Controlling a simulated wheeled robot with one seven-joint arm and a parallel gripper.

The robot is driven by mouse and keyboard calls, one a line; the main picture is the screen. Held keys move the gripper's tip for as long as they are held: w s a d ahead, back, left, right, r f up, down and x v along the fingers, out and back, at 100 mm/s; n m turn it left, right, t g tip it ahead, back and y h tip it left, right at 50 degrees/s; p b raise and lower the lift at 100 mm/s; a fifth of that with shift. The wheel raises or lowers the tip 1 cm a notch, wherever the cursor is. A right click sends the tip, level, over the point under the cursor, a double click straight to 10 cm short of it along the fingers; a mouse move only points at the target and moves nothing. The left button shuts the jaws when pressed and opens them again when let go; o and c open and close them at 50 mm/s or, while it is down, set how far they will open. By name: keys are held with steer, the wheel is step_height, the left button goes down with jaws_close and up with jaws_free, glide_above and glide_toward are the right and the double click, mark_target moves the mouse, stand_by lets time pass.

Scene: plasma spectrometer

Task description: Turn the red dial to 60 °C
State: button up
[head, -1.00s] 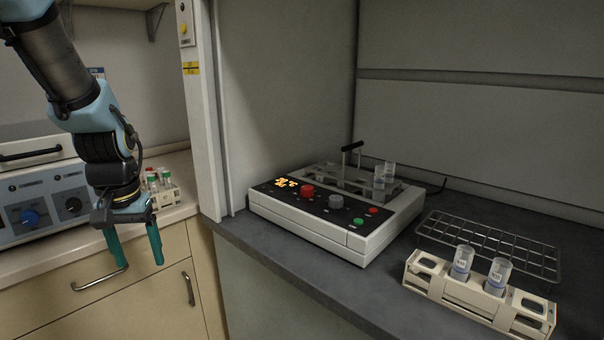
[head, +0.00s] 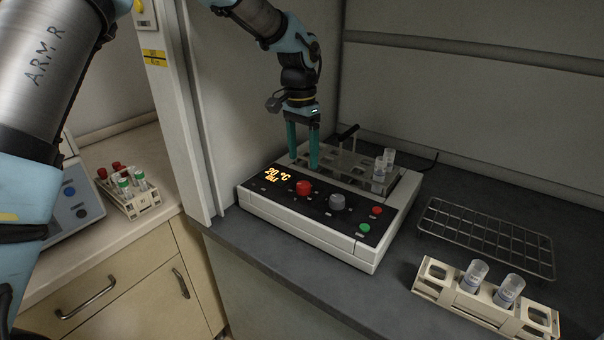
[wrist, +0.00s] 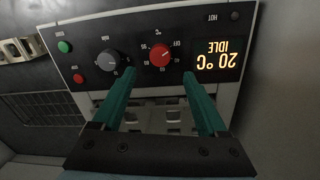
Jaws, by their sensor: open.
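The red dial (head: 303,188) sits on the black panel of the white heater unit (head: 305,237), just right of its lit display (head: 275,183). The display reads 20 °C with a second line, which reads IDLE in the wrist view (wrist: 217,58). My gripper (head: 303,164) points down above the panel's back edge, behind the red dial. In the wrist view its teal fingers (wrist: 156,85) are apart and empty. The red dial (wrist: 160,54) shows just beyond the fingertips, between their lines, and is not touched. A grey dial (head: 337,202) is right of the red one.
Green (head: 364,228) and red (head: 377,211) buttons are on the panel's right. A metal rack with tubes (head: 384,165) stands at the unit's back, close to my gripper. A wire rack (head: 485,238) and a beige tube rack (head: 440,287) lie to the right.

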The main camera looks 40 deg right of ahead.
mark_target(304, 183)
step_height(304, 183, down, 8)
steer(key=shift+s+r+p, duration=0.15)
steer(key=shift+r+p, duration=0.05)
steer(key=shift+p, duration=1.05)
jaws_close()
